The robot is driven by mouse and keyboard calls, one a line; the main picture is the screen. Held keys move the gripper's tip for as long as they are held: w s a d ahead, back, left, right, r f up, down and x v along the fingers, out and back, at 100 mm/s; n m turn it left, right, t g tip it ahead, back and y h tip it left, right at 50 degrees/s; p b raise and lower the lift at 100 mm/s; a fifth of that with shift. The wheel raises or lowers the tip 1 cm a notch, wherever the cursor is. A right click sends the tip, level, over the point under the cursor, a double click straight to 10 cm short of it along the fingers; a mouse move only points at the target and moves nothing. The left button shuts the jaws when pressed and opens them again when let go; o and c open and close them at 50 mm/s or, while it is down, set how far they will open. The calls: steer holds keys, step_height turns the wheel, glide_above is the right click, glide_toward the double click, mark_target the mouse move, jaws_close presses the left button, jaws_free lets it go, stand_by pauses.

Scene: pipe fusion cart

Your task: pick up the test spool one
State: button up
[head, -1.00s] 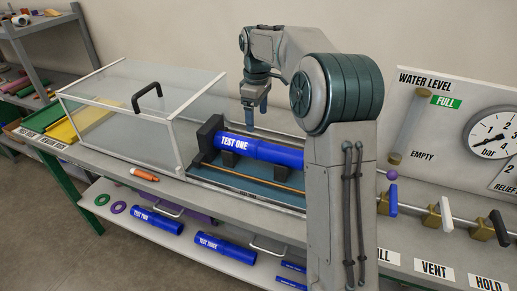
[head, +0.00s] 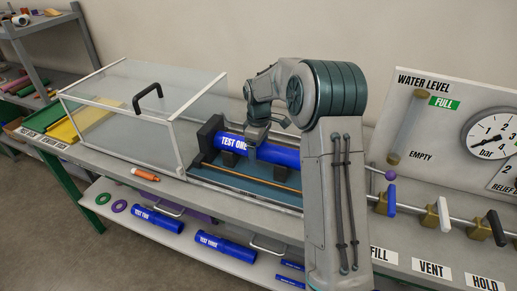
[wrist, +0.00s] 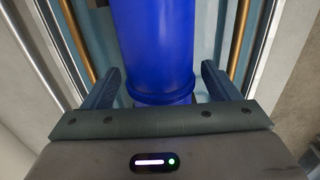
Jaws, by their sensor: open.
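Test spool one (head: 284,156) is a blue cylinder marked TEST ONE. It lies on dark supports in the teal-floored tray (head: 207,175) on the bench. In the wrist view the blue spool (wrist: 153,45) runs up the middle, with a raised ring near its lower visible end. My gripper (head: 252,150) is down at the spool in the head view. In the wrist view my gripper (wrist: 165,82) is open, with one finger on each side of the spool. Small gaps show between the fingers and the blue surface. My arm hides part of the spool's right side.
A clear cover (head: 135,105) with a black handle stands left of the spool. A dark end block (head: 208,130) stands at the spool's left end. Valve levers (head: 443,213) and a gauge panel (head: 425,150) are at right. Other blue spools (head: 225,245) lie on the lower shelf.

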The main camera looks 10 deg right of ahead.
steer(key=shift+f, duration=0.1)
steer(key=shift+c, duration=0.3)
steer(key=c, duration=1.2)
steer(key=shift+c, duration=0.2)
